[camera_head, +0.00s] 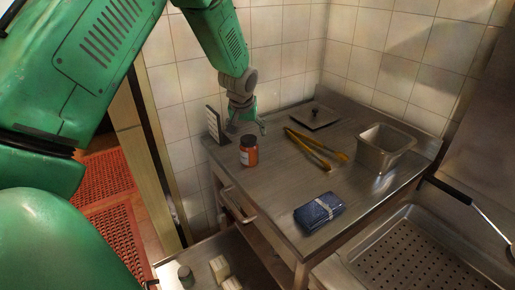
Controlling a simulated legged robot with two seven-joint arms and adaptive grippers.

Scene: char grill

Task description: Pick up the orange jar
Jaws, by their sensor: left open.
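The orange jar (249,152) stands upright on the steel table, near its left edge. It has a dark lid and a pale label. My left gripper (255,128) hangs from the green arm just behind and above the jar. It is open and looks empty; its fingers are small in the view, and I cannot tell whether they touch the jar. My right gripper is out of view.
The steel table (275,185) also bears yellow-handled tongs (318,150), a metal pan (384,148), a folded blue cloth (319,213), a flat lid (314,117) and an upright slotted piece (213,124). A perforated basin (420,258) lies at lower right. Tiled walls close the back.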

